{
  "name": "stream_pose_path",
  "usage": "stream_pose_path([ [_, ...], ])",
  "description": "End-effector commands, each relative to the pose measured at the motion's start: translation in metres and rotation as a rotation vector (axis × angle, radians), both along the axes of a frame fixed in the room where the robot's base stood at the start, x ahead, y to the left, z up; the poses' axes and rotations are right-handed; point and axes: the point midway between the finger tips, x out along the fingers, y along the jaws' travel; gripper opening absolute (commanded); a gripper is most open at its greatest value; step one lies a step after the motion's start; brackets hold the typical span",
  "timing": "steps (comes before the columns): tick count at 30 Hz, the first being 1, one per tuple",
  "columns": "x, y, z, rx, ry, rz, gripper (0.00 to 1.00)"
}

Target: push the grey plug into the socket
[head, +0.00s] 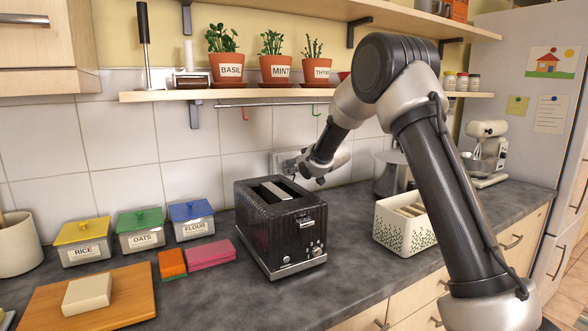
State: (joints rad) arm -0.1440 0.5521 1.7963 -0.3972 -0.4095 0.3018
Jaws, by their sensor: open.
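The wall socket (280,157) is a pale plate on the white tiles, behind the black toaster (281,225). My gripper (294,168) is in front of the socket's right part, above the toaster's back edge. It is open. It hides part of the socket. The grey plug cannot be made out clearly; something small and dark, perhaps a cord, shows by the fingertips. I cannot tell whether the plug is in the socket or between the fingers.
The toaster stands close below my gripper. A steel pot (391,174) and a white patterned box (405,224) stand to the right. A shelf (210,95) with potted herbs runs above. Labelled tins (141,231), sponges and a cutting board (88,300) are at left.

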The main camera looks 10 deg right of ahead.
Motion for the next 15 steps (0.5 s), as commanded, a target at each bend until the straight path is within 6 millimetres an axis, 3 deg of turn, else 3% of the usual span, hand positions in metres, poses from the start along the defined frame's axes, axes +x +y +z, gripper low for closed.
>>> stream_pose_path([
  [9, -0.062, -0.021, 0.028, 0.0, -0.002, -0.001, 0.48],
  [15, -0.086, -0.028, 0.038, 0.0, -0.001, -0.001, 0.48],
])
